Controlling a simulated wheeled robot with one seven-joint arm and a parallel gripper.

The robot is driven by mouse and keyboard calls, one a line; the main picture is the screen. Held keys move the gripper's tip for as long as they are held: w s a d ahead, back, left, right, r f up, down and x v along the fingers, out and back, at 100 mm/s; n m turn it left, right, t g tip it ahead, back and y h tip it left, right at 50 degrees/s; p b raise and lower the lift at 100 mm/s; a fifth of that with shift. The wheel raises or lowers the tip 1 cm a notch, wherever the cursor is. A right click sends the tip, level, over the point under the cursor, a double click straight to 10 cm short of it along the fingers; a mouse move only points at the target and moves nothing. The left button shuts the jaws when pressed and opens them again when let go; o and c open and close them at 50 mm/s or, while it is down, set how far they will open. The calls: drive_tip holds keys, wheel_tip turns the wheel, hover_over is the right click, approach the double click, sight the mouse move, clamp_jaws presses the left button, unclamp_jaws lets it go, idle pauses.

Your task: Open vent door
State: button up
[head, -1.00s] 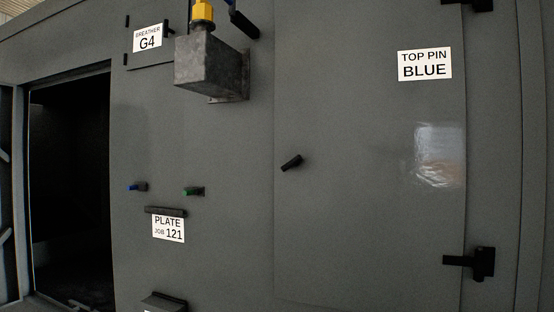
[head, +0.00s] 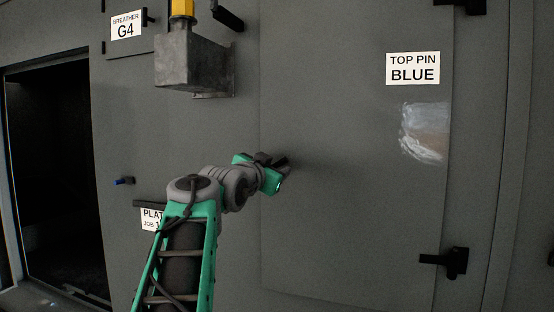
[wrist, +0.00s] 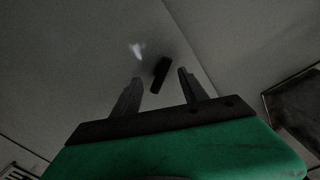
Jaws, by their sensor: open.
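A large grey door panel (head: 340,220) fills the middle right of the head view, with black hinges on its right side and its left edge shut flush against the wall. A short black handle (wrist: 160,75) on a pale grey panel lies between my two fingers in the wrist view. In the head view my gripper (head: 277,166) is at the door's left edge, over the spot of the handle, which it mostly hides. My gripper is open, its dark fingers on either side of the handle. I cannot tell whether they touch it.
A lower hinge (head: 446,261) and the TOP PIN BLUE label (head: 413,68) are at the right. A grey box (head: 190,62) with a yellow fitting juts out at upper left, near a BREATHER G4 label (head: 126,25).

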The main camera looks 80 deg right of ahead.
sight(277, 165)
drive_tip(key=shift+s+d+p, duration=0.1)
drive_tip(key=shift+d+p, duration=0.3)
drive_tip(key=shift+d, duration=1.15)
drive_tip(key=shift+c, duration=0.3)
clamp_jaws()
